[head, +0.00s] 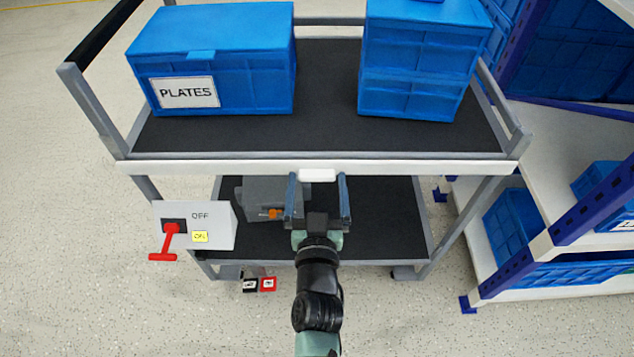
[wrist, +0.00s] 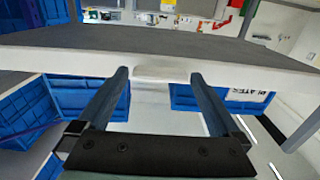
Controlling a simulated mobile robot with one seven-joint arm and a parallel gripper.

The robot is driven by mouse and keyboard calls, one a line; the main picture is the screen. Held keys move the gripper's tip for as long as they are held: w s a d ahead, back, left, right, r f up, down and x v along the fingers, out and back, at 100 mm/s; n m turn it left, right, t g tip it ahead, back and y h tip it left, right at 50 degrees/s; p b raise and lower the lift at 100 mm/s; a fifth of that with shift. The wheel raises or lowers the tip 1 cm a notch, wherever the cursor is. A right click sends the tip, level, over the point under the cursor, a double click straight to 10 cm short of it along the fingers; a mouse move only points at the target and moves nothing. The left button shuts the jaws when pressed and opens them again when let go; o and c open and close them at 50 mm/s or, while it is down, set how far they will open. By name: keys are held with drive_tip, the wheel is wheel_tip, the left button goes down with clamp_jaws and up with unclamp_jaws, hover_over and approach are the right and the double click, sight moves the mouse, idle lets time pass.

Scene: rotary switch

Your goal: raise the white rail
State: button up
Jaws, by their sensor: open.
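The white rail (head: 220,168) runs along the front edge of the cart's upper shelf, with a small white tab (head: 318,175) at its middle. My gripper (head: 317,177) is open, its two blue-grey fingers pointing at the rail, one on each side of the tab. In the wrist view the rail (wrist: 60,57) crosses in front of my gripper (wrist: 160,74), and the tab (wrist: 163,73) sits between the fingertips. I cannot tell whether the fingertips touch the rail. Nothing is held.
A blue PLATES crate (head: 215,65) and stacked blue crates (head: 420,65) stand on the upper shelf. A switch box (head: 222,225) with a red lever (head: 170,242) is at left. A grey box (head: 275,192) is on the lower shelf. A blue-framed rack (head: 575,215) is at right.

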drive_tip(key=shift+c, duration=0.2)
clamp_jaws()
wheel_tip(320, 180, up, 7)
drive_tip(key=p, duration=0.6)
drive_tip(key=shift+w+r+p, duration=0.1)
drive_tip(key=shift+w+p, duration=0.05)
drive_tip(key=shift+p, duration=0.25)
drive_tip(key=shift+o, duration=0.2)
unclamp_jaws()
approach(317, 160)
drive_tip(key=s+r, duration=0.5)
drive_tip(key=s, duration=0.2)
drive_tip(key=shift+s+r+b, duration=0.15)
drive_tip(key=shift+s+b, duration=0.15)
